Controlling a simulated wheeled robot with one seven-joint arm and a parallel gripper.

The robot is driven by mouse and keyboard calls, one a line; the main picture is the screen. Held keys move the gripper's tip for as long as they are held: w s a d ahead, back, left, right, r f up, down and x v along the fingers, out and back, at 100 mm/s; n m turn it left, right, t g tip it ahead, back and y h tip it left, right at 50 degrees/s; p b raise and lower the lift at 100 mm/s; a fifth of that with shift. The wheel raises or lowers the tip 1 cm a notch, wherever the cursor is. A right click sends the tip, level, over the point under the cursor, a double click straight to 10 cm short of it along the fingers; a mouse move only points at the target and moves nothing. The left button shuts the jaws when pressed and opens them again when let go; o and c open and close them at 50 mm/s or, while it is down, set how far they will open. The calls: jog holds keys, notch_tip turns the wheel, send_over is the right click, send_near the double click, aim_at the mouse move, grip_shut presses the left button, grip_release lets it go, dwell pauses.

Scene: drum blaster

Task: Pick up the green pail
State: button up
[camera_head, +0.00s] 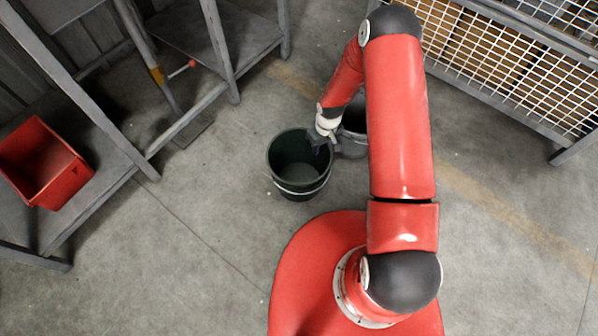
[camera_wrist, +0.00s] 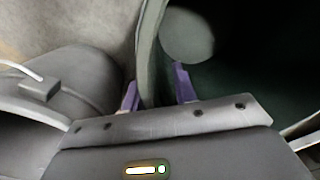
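The dark green pail (camera_head: 285,172) stands upright on the floor with its wire handle down along its near side. My gripper (camera_head: 317,149) is at the pail's right rim, pointing down. In the wrist view, the pail's wall (camera_wrist: 148,65) passes between the two purple fingertips of my gripper (camera_wrist: 157,90), one finger inside the pail and one outside. The fingers are apart, with a gap visible between the wall and the inner finger. The pail is empty as far as I can see, and part of its right rim is hidden by my gripper.
A red bin (camera_head: 45,165) sits on a metal shelf at left. A wire-mesh rack (camera_head: 510,70) stands at upper right. Floor left of the pail is clear.

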jog(key=shift+f, duration=0.45)
grip_shut()
dwell(1.1)
